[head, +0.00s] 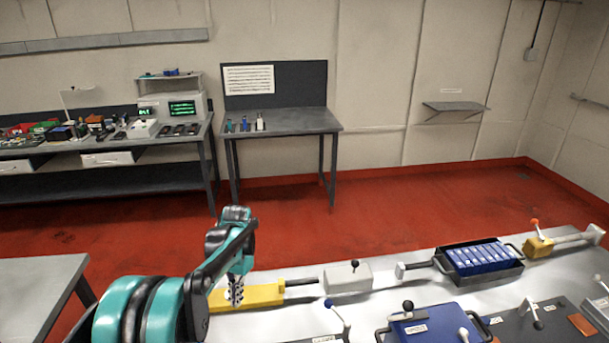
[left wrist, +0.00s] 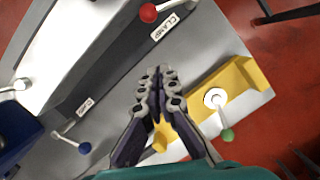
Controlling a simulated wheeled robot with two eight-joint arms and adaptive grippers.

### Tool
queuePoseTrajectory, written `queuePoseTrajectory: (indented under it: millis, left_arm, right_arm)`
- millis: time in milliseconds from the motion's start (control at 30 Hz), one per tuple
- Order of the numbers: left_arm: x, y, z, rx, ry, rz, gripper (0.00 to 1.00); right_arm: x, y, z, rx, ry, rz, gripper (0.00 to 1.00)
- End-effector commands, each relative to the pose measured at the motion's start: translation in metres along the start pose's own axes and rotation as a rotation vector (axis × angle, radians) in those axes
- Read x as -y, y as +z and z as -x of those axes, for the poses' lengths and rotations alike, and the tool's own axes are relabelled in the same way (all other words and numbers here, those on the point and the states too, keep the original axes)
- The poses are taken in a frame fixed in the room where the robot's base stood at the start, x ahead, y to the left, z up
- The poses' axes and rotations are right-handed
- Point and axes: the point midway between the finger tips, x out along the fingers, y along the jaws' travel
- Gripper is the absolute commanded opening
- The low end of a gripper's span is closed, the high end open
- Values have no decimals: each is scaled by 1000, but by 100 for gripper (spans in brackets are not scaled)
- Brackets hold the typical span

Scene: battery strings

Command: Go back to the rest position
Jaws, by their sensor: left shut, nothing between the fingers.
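My left gripper (head: 235,292) hangs over the left end of the metal bench (head: 400,280), fingers pointing down. In the left wrist view the gripper (left wrist: 160,75) has its fingers together with nothing between them. In the head view it is in front of a yellow block (head: 262,294) and hides part of it. The yellow block (left wrist: 240,85) lies to the right of the fingers in the left wrist view, with a green-tipped lever (left wrist: 226,132). My right gripper is not in view.
A black tray of blue cells (head: 478,258), a grey block (head: 347,276), a blue box (head: 430,328) and levers stand on the bench. A grey fixture labelled CLAMP (left wrist: 120,65) is near the fingers. Red floor (head: 400,205) lies clear behind; a side table (head: 40,285) is left.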

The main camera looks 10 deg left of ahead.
Motion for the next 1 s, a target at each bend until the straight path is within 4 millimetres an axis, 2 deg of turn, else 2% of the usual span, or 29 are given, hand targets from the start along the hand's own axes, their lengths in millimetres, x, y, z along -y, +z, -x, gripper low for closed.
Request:
queuePoseTrajectory:
  millis: [167, 300, 500, 667, 800, 1000]
  left_arm:
    - [-18, 24, 22, -95, -26, 26, 0]
    - [-41, 55, 41, -225, -53, 63, 0]
    - [-73, 101, 51, -417, -74, 119, 0]
    - [-97, 135, 44, -572, -75, 165, 0]
    - [-115, 159, 30, -699, -65, 201, 0]
    - [-130, 176, 11, -820, -48, 238, 0]
  right_arm:
    - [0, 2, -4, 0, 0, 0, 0]
    - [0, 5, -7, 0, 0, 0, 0]
    - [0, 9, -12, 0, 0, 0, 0]
    - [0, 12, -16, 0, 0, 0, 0]
    - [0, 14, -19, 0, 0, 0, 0]
    - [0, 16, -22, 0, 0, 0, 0]
